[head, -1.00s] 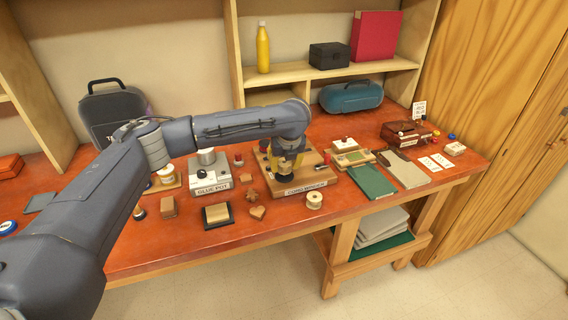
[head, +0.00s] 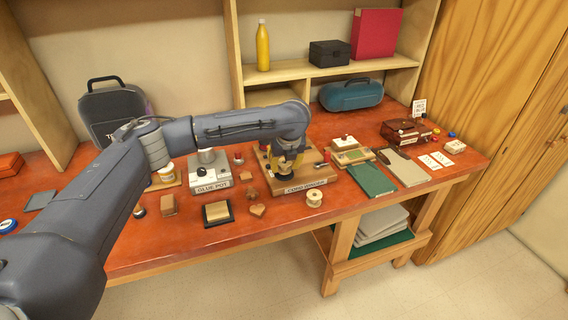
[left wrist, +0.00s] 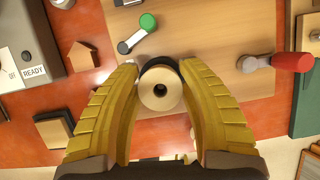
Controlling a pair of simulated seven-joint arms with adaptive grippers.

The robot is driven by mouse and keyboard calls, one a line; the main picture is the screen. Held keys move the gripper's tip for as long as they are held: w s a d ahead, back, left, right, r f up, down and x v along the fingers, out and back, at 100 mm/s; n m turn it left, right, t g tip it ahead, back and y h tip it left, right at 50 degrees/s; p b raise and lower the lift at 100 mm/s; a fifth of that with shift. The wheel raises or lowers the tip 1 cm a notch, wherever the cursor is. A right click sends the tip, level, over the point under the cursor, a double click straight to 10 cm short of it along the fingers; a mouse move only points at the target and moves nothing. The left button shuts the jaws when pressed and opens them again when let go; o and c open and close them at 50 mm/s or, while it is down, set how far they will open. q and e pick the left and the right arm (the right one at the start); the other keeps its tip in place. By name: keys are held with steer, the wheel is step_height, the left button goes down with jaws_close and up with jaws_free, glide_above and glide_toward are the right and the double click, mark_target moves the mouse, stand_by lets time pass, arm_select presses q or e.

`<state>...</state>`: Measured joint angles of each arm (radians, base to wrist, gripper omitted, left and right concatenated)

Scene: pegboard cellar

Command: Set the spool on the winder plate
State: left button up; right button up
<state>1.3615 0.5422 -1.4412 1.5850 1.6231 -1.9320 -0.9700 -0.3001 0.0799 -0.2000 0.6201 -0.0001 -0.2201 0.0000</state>
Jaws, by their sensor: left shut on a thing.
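My left gripper (head: 287,168) is over the front of the wooden cord winder (head: 318,178) and points down. In the left wrist view, its yellow fingers (left wrist: 160,95) are shut on a spool with a pale round top and a dark centre hole (left wrist: 160,97). A dark round edge (left wrist: 153,64) shows just behind the spool, over the winder's wooden base (left wrist: 232,35). The spool and fingers hide most of the plate area, so I cannot tell whether the spool touches it. My right gripper is not in view.
The winder carries a green-knobbed lever (left wrist: 140,32) and a red-handled one (left wrist: 285,63). A second, cream spool (head: 314,198) stands in front of it near the table edge. The glue pot (head: 208,175) is to the left, a green folder (head: 371,180) to the right.

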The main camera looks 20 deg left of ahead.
arm_select(q)
steer(key=shift+f, duration=0.45)
stand_by(0.4)
stand_by(0.5)
steer(key=o, duration=1.4)
steer(key=shift+c, duration=0.2)
steer(key=shift+r, duration=0.15)
steer(key=shift+r, duration=3.4)
